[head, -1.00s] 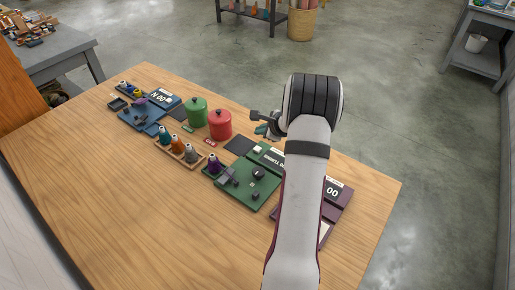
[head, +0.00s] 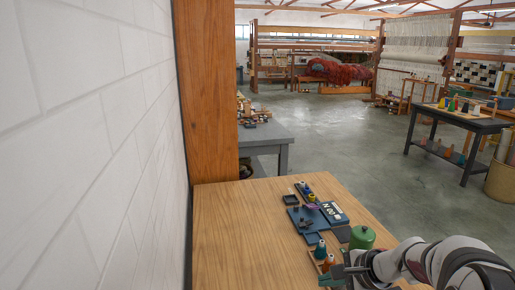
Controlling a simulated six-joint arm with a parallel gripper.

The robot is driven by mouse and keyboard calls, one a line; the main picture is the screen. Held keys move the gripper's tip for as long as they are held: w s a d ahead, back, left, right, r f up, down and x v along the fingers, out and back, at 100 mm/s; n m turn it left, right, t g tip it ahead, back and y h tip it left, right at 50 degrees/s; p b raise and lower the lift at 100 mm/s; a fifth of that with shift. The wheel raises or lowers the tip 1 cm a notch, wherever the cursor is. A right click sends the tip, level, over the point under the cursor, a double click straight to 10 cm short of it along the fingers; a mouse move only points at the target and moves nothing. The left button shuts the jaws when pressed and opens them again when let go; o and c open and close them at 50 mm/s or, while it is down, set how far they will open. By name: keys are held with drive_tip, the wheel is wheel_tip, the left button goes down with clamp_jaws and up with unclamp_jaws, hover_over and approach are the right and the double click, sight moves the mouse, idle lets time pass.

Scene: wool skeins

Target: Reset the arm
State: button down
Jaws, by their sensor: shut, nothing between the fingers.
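My gripper (head: 338,276) shows in the head view at the bottom edge, right of centre, at the end of my white and black arm. It is shut and holds nothing. It is low in the picture, in front of the wooden rack of thread cones. A teal cone (head: 320,249) and an orange cone (head: 328,263) stand just behind it. A green lidded pot (head: 362,238) stands behind my arm. My arm covers the right front part of the wooden table (head: 245,235).
A blue board (head: 317,222) with a white label and small parts lies towards the table's far end. A wooden post (head: 207,95) and white brick wall (head: 95,140) bound the left. A grey bench (head: 265,138) stands beyond. The table's left part is bare.

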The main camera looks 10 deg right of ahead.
drive_tip(key=s+a+r+n+g, duration=0.2)
drive_tip(key=s+a+n+g, duration=0.6)
drive_tip(key=s+a, duration=1)
drive_tip(key=s+f+n+h, duration=0.1)
drive_tip(key=s+n, duration=0.4)
drive_tip(key=s, duration=0.4)
drive_tip(key=shift+a+n+t+h, duration=0.3)
drive_tip(key=shift+n, duration=0.1)
